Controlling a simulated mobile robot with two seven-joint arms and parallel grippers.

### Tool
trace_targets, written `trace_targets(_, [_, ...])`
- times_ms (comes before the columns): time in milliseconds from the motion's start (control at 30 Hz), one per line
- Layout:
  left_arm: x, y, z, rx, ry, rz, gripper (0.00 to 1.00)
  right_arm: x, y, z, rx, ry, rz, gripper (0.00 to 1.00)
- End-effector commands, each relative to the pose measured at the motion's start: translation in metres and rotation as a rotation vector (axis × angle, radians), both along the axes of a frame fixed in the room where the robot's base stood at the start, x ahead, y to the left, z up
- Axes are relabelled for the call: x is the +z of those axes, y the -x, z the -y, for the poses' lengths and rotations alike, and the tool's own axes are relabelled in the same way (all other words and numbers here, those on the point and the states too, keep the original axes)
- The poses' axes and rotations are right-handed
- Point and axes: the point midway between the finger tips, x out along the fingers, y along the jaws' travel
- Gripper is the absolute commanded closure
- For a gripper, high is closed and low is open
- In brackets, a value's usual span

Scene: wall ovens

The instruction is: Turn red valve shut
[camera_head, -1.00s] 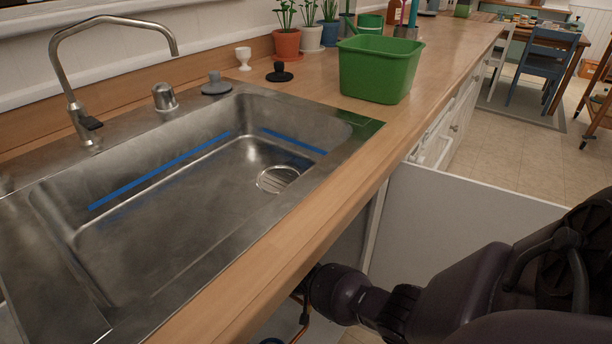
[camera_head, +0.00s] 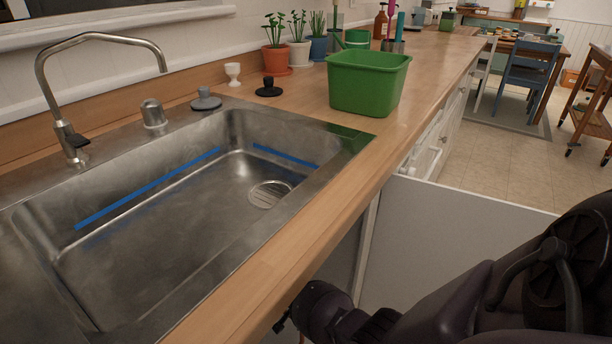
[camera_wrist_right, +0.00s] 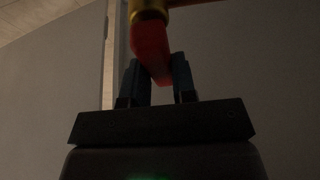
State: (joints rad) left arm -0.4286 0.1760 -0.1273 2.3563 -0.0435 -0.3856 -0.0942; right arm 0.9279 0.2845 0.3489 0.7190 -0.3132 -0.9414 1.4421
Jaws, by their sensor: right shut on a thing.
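In the right wrist view, the red valve handle (camera_wrist_right: 151,48) hangs below a brass valve fitting (camera_wrist_right: 148,12) at the top of the picture. A copper-coloured pipe (camera_wrist_right: 200,3) runs off to the right from it. My right gripper (camera_wrist_right: 158,75) has its two dark fingers on either side of the handle's lower end and is shut on it. The picture is dark, so the contact is hard to see in detail. In the head view my right arm reaches under the counter; its gripper and the valve are hidden there. My left gripper is not in view.
A steel sink (camera_head: 160,215) with a tap (camera_head: 70,135) is set in the wooden counter (camera_head: 300,225). A green tub (camera_head: 368,85) stands on the counter. An open white cabinet door (camera_head: 455,235) stands beside my right arm.

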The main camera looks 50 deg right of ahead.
Motion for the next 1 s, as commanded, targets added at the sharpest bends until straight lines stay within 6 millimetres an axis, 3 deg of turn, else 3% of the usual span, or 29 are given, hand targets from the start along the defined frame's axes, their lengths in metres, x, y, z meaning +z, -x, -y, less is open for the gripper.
trace_targets(567, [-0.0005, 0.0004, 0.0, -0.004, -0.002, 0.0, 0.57, -0.0012, 0.0022, -0.0007, -0.032, -0.003, -0.002, 1.0])
trace_targets(600, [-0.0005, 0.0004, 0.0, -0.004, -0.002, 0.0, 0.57, -0.0011, 0.0022, -0.0006, -0.032, -0.003, -0.002, 0.69])
trace_targets(733, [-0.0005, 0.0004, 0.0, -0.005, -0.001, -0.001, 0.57, -0.0009, 0.0019, -0.0004, -0.031, -0.002, -0.002, 0.49])
trace_targets(1000, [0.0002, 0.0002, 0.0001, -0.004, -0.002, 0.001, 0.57, 0.0004, 0.0009, -0.0002, -0.029, -0.001, 0.0, 0.49])
